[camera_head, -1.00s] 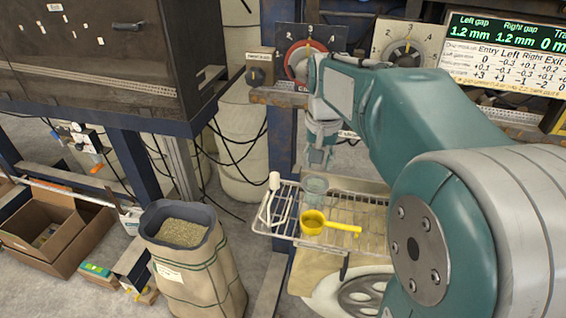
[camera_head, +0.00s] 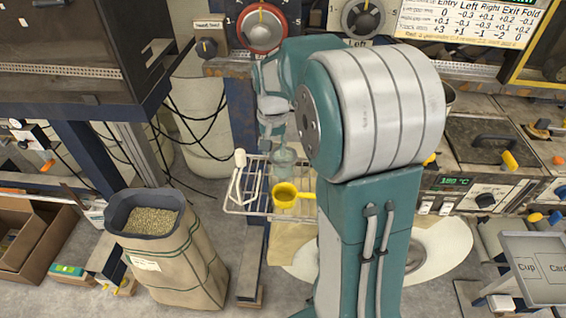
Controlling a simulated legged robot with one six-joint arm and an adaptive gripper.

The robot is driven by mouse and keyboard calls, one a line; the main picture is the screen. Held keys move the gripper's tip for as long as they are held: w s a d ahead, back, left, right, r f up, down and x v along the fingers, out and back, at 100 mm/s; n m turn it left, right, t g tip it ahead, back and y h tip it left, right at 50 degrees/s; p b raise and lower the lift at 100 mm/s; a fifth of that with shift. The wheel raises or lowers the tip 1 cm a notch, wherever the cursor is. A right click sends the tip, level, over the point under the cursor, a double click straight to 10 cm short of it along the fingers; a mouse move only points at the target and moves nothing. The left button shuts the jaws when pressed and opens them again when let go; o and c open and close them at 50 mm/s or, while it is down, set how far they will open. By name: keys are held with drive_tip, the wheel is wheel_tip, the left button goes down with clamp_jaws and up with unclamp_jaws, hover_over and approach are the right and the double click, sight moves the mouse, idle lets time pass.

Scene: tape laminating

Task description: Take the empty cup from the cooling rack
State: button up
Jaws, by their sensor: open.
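The empty cup (camera_head: 284,160) is a translucent grey-green cup standing at the back of the wire cooling rack (camera_head: 246,209). My gripper (camera_head: 277,143) points down just above the cup, its fingers at or around the rim. It is open. I cannot tell whether the fingers touch the cup, since both are small and similar in colour. My arm covers the right part of the rack.
A yellow scoop (camera_head: 285,195) lies on the rack in front of the cup. A white-handled wire tool (camera_head: 239,160) is at the rack's left end. A sack of pellets (camera_head: 165,255) stands on the floor at left. Dials (camera_head: 262,27) are on the panel behind.

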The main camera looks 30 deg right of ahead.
wheel_tip(320, 180, down, 6)
drive_tip(key=shift+r, duration=0.1)
drive_tip(key=shift+c, duration=0.4)
clamp_jaws()
